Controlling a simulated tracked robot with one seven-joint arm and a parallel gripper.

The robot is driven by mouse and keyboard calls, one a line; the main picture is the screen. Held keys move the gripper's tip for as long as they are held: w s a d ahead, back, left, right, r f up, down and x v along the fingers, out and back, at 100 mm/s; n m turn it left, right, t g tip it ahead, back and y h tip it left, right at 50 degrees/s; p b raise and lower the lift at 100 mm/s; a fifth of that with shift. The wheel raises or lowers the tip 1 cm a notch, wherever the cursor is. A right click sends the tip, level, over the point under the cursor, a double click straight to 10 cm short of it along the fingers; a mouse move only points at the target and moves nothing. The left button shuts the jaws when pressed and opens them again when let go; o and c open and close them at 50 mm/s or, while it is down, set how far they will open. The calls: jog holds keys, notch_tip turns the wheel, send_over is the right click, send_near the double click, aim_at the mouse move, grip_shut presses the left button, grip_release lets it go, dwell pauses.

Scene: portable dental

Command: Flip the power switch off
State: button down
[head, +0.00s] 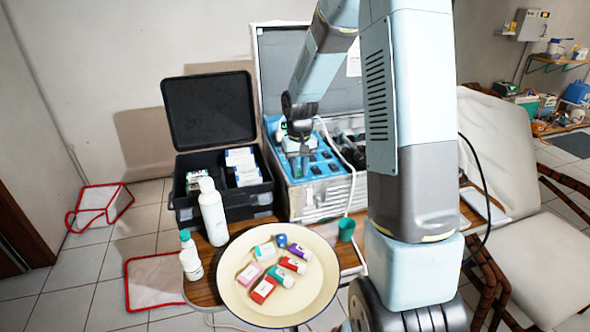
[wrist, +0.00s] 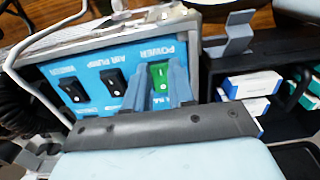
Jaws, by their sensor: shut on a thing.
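The power switch (wrist: 160,76) is green and sits on a blue panel (wrist: 95,62) under a "POWER" label, upside down in the wrist view. My gripper (wrist: 159,84) has its two blue-grey fingers on either side of this switch and is shut on it. In the head view my gripper (head: 300,165) points down onto the blue panel of the open metal dental case (head: 322,198). The switch cannot be made out there. Whether it is tilted on or off is not clear.
Black switches for air pump (wrist: 114,82) and water (wrist: 72,90) sit beside the power switch. A black case (head: 208,110) with boxes stands left of the metal case.

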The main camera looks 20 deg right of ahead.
jog(key=shift+w+r+g, duration=0.1)
jog(key=shift+w+g, duration=0.1)
jog(key=shift+g, duration=0.5)
jog(key=shift+w+r+g, duration=0.1)
jog(key=shift+w+g, duration=0.1)
jog(key=shift+g, duration=0.5)
jog(key=c, duration=1.2)
grip_release()
jog(key=shift+c, duration=0.2)
jog(key=v, duration=1.3)
jog(key=shift+w+r, duration=0.25)
